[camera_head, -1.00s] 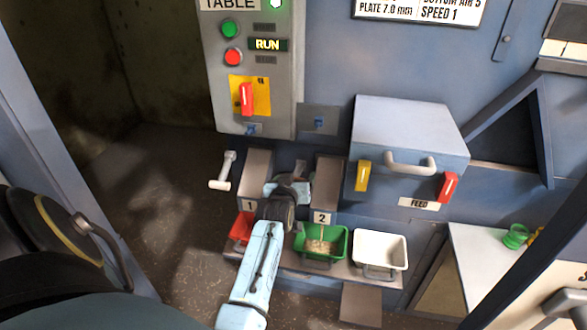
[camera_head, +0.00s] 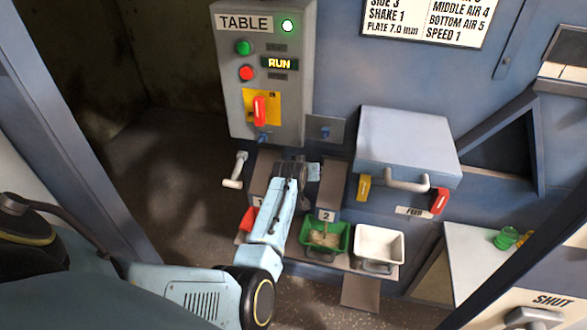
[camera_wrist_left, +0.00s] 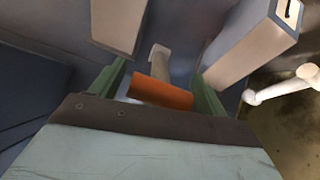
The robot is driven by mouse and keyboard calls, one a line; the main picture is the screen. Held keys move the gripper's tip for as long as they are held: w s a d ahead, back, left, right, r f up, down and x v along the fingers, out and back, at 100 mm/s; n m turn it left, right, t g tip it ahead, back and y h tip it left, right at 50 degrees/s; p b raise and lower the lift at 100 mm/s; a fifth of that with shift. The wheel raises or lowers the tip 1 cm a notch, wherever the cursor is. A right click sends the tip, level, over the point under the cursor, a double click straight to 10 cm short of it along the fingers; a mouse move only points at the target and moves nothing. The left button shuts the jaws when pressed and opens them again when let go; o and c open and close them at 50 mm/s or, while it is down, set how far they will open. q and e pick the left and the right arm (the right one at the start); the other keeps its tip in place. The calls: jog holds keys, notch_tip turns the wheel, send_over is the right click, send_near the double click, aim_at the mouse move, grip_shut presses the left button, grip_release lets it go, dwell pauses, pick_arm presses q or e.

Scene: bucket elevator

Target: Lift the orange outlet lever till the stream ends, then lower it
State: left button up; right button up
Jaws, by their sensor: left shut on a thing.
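The orange outlet lever (camera_wrist_left: 160,93) shows in the left wrist view as a short orange grip on a pale stem, between my two green fingers. My left gripper (camera_wrist_left: 157,88) is shut on it. In the head view my left gripper (camera_head: 293,168) is up between the two outlet spouts, and my wrist hides the lever. The spout labelled 2 (camera_head: 327,216) is above a green bin (camera_head: 311,250) holding pale grain (camera_head: 324,238). A narrow pale streak shows between spout and grain; I cannot tell surely whether it is falling. My right gripper is out of view.
A red bin (camera_head: 247,219) is partly hidden behind my left arm. A white bin (camera_head: 379,244) stands right of the green one. The blue-grey feed box (camera_head: 408,140) juts out at upper right. A pale handle (camera_head: 236,171) sticks out at left. The control box (camera_head: 265,75) reads RUN.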

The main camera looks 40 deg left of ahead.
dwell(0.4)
pick_arm(q)
jog(key=o, duration=1.4)
jog(key=p+v, duration=0.1)
jog(key=v, duration=1.2)
jog(key=shift+r, duration=0.25)
